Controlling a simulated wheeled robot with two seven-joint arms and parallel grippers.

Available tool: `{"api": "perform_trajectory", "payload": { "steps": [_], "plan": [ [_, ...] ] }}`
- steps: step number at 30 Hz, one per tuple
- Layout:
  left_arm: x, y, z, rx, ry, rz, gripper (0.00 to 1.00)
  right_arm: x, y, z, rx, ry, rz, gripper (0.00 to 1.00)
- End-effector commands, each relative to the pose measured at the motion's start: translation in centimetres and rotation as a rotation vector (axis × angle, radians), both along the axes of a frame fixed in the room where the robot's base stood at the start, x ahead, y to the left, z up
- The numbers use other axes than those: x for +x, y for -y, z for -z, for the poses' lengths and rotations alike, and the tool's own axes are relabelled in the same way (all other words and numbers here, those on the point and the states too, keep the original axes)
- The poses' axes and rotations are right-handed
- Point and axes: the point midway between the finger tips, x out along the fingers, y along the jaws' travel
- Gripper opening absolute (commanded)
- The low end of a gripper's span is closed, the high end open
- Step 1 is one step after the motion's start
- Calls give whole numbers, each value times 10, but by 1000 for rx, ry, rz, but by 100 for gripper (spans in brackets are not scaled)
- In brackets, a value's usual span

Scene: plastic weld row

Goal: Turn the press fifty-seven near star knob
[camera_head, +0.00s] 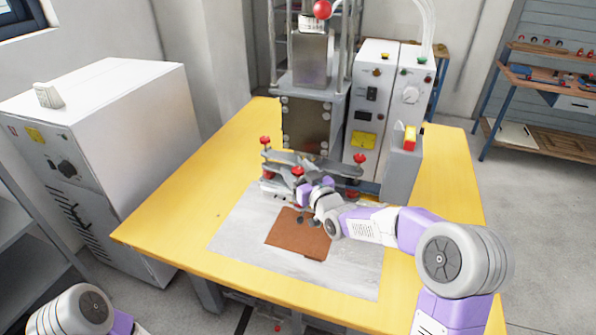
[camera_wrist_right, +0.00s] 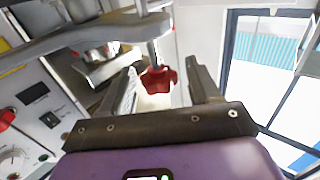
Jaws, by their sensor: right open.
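The press (camera_head: 308,120) stands at the back of the yellow table. Its grey clamp plate carries red star knobs at the left (camera_head: 265,141), the right (camera_head: 359,158) and the near side (camera_head: 297,171). My right gripper (camera_head: 303,188) is right at the near star knob and partly covers the plate there. In the right wrist view, a red star knob (camera_wrist_right: 158,79) on a short metal stem lies between the tips of my open right fingers (camera_wrist_right: 163,92). I see no clear contact. My left gripper is out of view; only part of my left arm shows at the lower left.
A brown sheet (camera_head: 298,235) lies on a grey mat (camera_head: 235,235) in front of the press. A control cabinet (camera_head: 383,80) and a grey box with a red-yellow switch (camera_head: 410,138) stand to the right. A white cabinet (camera_head: 110,140) is at left. The table's left side is clear.

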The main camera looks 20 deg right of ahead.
Motion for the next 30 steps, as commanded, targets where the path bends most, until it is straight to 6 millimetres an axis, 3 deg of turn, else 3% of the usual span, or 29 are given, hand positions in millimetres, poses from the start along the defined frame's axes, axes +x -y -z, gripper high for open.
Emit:
{"api": "perform_trajectory", "payload": {
  "steps": [8, 18, 30],
  "plan": [
    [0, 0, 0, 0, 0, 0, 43, 2, -1, 0, 0, 0, 0, 61],
    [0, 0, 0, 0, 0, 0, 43, 2, 0, 0, 0, 0, 0, 13],
    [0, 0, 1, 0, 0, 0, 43, 3, 0, -1, 2, 6, -96, 13]
  ]
}}
